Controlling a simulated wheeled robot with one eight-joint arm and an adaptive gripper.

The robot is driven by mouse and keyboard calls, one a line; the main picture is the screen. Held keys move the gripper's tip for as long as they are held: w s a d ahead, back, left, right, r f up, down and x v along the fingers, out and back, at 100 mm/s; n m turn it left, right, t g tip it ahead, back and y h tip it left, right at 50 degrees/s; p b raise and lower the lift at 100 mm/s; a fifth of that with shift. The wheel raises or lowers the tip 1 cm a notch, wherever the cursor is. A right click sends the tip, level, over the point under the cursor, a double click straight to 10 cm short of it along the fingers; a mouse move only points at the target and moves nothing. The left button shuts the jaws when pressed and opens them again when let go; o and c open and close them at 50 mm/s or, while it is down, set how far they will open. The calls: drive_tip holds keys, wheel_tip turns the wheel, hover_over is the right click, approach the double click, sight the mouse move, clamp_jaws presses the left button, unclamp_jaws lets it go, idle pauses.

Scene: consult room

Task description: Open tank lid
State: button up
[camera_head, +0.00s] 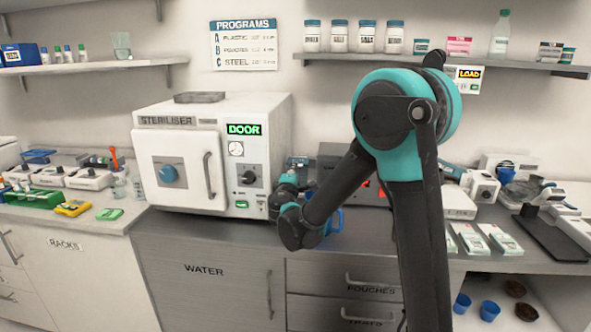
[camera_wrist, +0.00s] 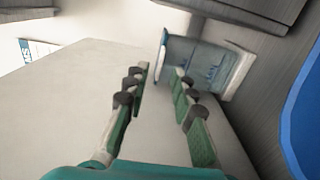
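My gripper (camera_wrist: 161,78) is open in the wrist view, its two padded fingers apart with nothing between them. Just past the fingertips is a translucent bluish box (camera_wrist: 206,64) with faint lettering. It may be the tank, but I cannot tell, and I cannot make out a separate lid on it. In the head view my gripper is at the right side of the white steriliser (camera_head: 262,105), partly hidden by my arm. A flat grey piece (camera_head: 200,97) lies on top of the steriliser. The steriliser door (camera_head: 178,185) looks shut and its display reads DOOR.
A blue jug (camera_head: 334,222) stands on the counter close to my wrist; a large blue curve (camera_wrist: 304,115) fills the wrist view's right edge. A dark machine (camera_head: 340,160) stands behind my arm. Racks and trays (camera_head: 50,200) crowd the left counter. The shelf (camera_head: 440,63) overhangs the back.

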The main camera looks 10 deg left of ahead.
drive_tip(key=shift+w+d, duration=0.1)
drive_tip(key=shift+w, duration=1.75)
drive_tip(key=shift+c, duration=0.5)
clamp_jaws()
